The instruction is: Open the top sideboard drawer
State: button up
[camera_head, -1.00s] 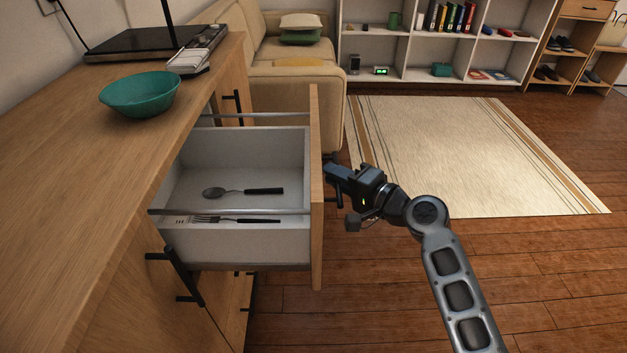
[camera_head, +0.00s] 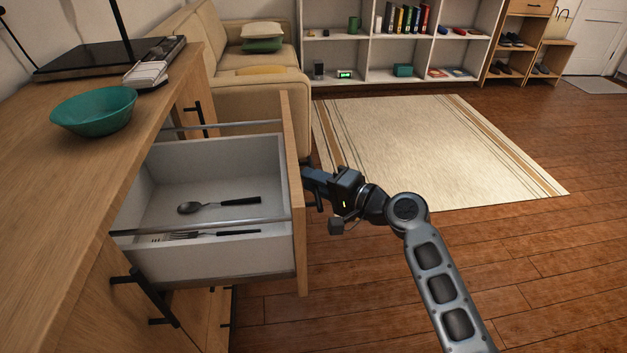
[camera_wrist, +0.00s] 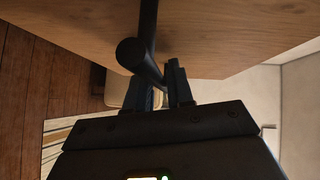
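The top sideboard drawer (camera_head: 215,262) stands pulled far out of the wooden sideboard (camera_head: 60,200). Its white inside holds a spoon (camera_head: 190,208) and a fork (camera_head: 185,235). Its wooden front (camera_head: 294,200) faces right. My gripper (camera_head: 308,175) is at the outer side of that front; the front hides the fingertips' contact in the head view. In the wrist view, the dark bar handle (camera_wrist: 149,68) runs between my two fingers (camera_wrist: 168,90), which look closed around it.
A teal bowl (camera_head: 94,110) stands on the sideboard top, with a dark flat appliance (camera_head: 105,58) behind it. A beige sofa (camera_head: 255,90) is beyond the drawer. Wooden floor (camera_head: 520,260) and a pale rug (camera_head: 430,150) lie clear to the right.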

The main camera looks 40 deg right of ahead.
jog(key=s+d+r, duration=0.1)
jog(key=s, duration=0.6)
jog(key=shift+s, duration=0.2)
